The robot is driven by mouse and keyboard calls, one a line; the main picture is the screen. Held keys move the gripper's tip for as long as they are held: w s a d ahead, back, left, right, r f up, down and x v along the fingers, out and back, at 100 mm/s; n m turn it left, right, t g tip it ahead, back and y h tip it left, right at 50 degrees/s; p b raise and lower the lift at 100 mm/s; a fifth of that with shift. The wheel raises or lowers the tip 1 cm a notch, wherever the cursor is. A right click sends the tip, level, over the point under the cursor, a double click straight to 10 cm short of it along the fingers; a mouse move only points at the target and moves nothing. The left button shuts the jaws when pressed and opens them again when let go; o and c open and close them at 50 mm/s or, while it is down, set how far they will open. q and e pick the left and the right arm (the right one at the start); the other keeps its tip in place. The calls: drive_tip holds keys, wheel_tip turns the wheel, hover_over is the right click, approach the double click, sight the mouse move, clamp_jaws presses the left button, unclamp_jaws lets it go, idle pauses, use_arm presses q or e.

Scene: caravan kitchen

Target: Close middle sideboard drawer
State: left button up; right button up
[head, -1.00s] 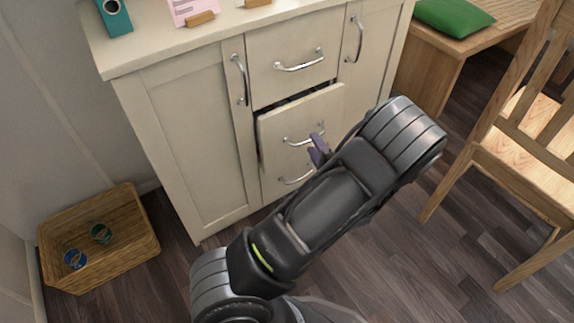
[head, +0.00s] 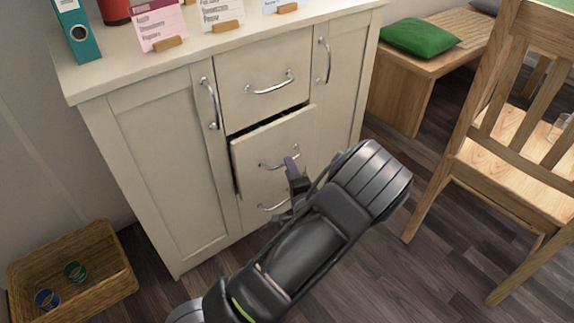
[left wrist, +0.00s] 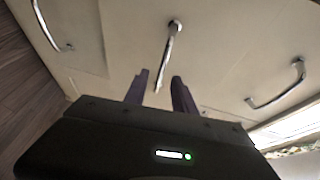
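The cream sideboard (head: 160,150) stands ahead in the head view. Its middle drawer (head: 255,150) is pulled out a little, with a dark gap along its top and left edges. Its silver bar handle (head: 268,164) runs across the front. My left gripper (head: 291,170) is at the right end of this handle, in front of the drawer. In the left wrist view, the two purple fingers (left wrist: 160,92) are apart, and the handle (left wrist: 172,45) reaches down towards the space between them. I cannot tell whether they touch it. My right gripper is out of view.
The top drawer (head: 262,85) and the side doors look shut. A wooden chair (head: 500,130) stands at the right, before a bench (head: 400,95) with a green cushion (head: 420,37). A wicker basket (head: 110,270) is on the floor at left. Cards and a teal binder (head: 77,30) stand on top.

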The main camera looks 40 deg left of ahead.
use_arm(q)
drive_tip(key=shift+b+x, duration=0.4)
drive_tip(key=shift+x, duration=1.4)
drive_tip(key=shift+c, duration=0.2)
clamp_jaws()
